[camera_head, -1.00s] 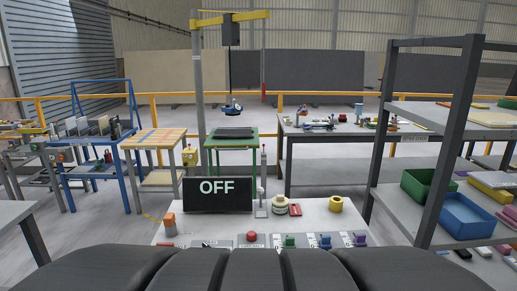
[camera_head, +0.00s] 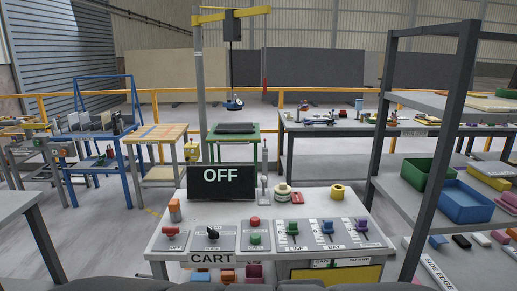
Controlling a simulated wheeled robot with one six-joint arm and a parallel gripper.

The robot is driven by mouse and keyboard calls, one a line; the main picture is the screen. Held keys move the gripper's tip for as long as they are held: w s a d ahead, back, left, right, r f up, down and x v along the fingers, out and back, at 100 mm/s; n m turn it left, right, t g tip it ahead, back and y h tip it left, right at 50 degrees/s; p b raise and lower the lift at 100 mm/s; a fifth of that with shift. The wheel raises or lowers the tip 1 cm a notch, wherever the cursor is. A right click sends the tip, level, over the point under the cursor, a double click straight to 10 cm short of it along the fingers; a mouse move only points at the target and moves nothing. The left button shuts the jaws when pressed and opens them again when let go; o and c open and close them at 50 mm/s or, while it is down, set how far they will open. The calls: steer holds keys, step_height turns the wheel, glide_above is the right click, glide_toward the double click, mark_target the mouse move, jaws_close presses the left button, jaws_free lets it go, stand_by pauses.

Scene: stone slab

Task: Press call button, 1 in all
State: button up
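A grey button panel (camera_head: 266,247) lies near the middle of the white control desk (camera_head: 348,208). It carries a red button (camera_head: 254,222) above a green button (camera_head: 255,239). I cannot read a label that tells which one is the call button. A black display (camera_head: 221,190) stands behind the panel and reads OFF. My gripper is not in view, and nothing of it is seen touching the buttons.
To the right stand green (camera_head: 292,228), blue (camera_head: 327,227) and purple (camera_head: 362,226) levers. A grey shelf rack (camera_head: 447,130) rises at right.

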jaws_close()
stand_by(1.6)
